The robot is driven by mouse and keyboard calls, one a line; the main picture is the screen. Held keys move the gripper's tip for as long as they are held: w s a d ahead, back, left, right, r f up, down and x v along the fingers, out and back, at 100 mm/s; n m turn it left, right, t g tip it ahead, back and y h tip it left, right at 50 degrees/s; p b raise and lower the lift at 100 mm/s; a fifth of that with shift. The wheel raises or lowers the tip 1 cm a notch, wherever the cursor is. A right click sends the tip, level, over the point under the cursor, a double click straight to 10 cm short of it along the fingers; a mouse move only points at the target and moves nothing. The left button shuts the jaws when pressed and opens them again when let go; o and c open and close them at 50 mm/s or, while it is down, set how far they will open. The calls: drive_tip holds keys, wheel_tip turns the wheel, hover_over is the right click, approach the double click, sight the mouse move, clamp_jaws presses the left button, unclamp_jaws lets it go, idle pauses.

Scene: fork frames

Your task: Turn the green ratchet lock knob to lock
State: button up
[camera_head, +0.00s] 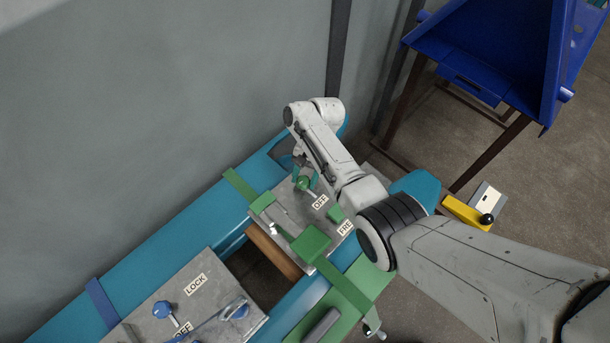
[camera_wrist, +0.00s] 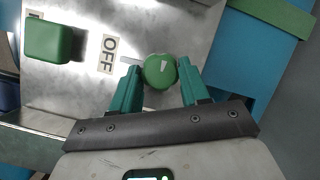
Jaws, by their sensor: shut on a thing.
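The round green knob (camera_wrist: 160,71) sits on a grey metal plate (camera_wrist: 195,22); a white mark on its face points toward the top of the wrist view. The knob also shows in the head view (camera_head: 303,183), partly hidden by my gripper. My gripper (camera_wrist: 161,78) has its two green fingers on either side of the knob, shut on it. An OFF label (camera_wrist: 109,53) lies left of the knob in the wrist view. In the head view, an OFF label (camera_head: 320,201) and a partly hidden FREE label (camera_head: 345,227) show on the plate.
A square green block (camera_wrist: 48,41) stands on the plate beyond the OFF label. In the head view, a second panel with blue knobs (camera_head: 162,309) and a LOCK label (camera_head: 195,285) is at lower left. A grey wall (camera_head: 150,120) runs behind; a blue bin (camera_head: 485,55) stands upper right.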

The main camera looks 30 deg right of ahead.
drive_tip(key=c, duration=0.4)
drive_tip(key=shift+c, duration=0.2)
drive_tip(key=shift+n, duration=0.3)
drive_tip(key=n+g+b, duration=0.1)
drive_tip(key=n, duration=0.1)
drive_tip(key=shift+w+f+n+h+b, duration=0.1)
drive_tip(key=shift+w+n+h+b, duration=0.05)
drive_tip(key=shift+n+h+b, duration=0.2)
drive_tip(key=n+h, duration=0.1)
drive_tip(key=n, duration=0.1)
drive_tip(key=n+g+b, duration=0.1)
drive_tip(key=n, duration=0.1)
drive_tip(key=shift+w+a+n+h+b, duration=0.1)
drive_tip(key=shift+a+n+h+b, duration=0.15)
drive_tip(key=shift+h+b, duration=0.1)
drive_tip(key=n+h, duration=0.1)
drive_tip(key=n, duration=0.1)
drive_tip(key=n+h, duration=0.1)
drive_tip(key=n, duration=0.2)
drive_tip(key=shift+a, duration=0.15)
drive_tip(key=n+h, duration=0.1)
drive_tip(key=n, duration=0.4)
drive_tip(key=shift+a+h, duration=0.2)
drive_tip(key=shift+h, duration=0.2)
